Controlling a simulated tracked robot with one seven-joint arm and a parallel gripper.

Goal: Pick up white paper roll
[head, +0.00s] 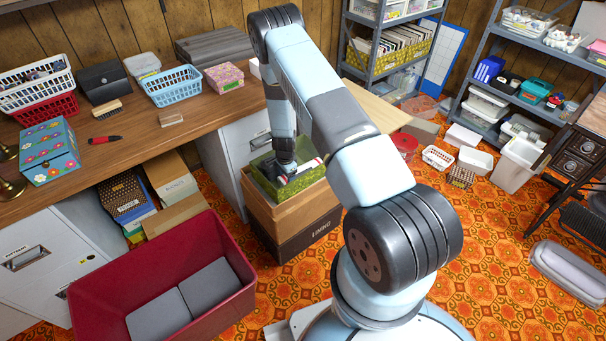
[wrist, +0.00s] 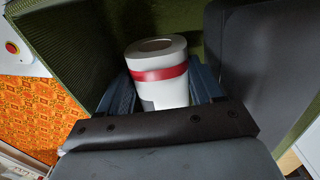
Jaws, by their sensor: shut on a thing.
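The white paper roll (wrist: 158,71) has a red band and an open round end in the wrist view. My gripper (wrist: 160,88) is shut on it, with one blue-grey finger at each side. In the head view the roll (head: 303,171) shows as a white bar with red marks at my gripper (head: 285,174). It is at the green-lined box (head: 262,162) that stands on a brown carton. I cannot tell whether the roll touches the box.
The brown carton (head: 315,232) stands beside a white cabinet under the wooden bench (head: 215,108). A dark red bin (head: 240,290) with grey cushions is at the front left. Shelves (head: 520,75) stand at the right. Patterned floor (head: 500,215) lies open at the right.

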